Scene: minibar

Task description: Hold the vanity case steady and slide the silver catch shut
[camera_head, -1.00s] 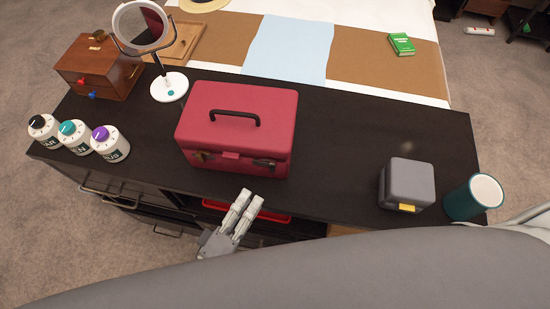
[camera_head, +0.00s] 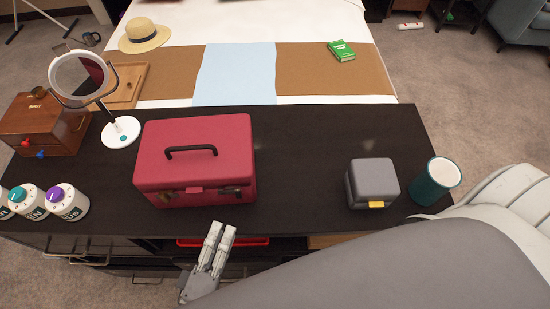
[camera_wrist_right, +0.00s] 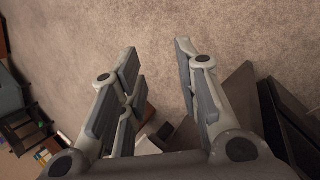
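The vanity case (camera_head: 195,150) is a pink-red box with a black top handle, upright on the dark counter with its lid down. My right gripper (camera_wrist_right: 160,65) is open and empty in the right wrist view, above carpet.
The counter (camera_head: 300,160) is clear right of the case up to a grey box (camera_head: 373,182) and a teal cup (camera_head: 434,182). Left stand a round mirror (camera_head: 78,75), a wooden drawer box (camera_head: 45,125) and several white dial bottles (camera_head: 66,203). A red tray (camera_head: 250,241) shows below.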

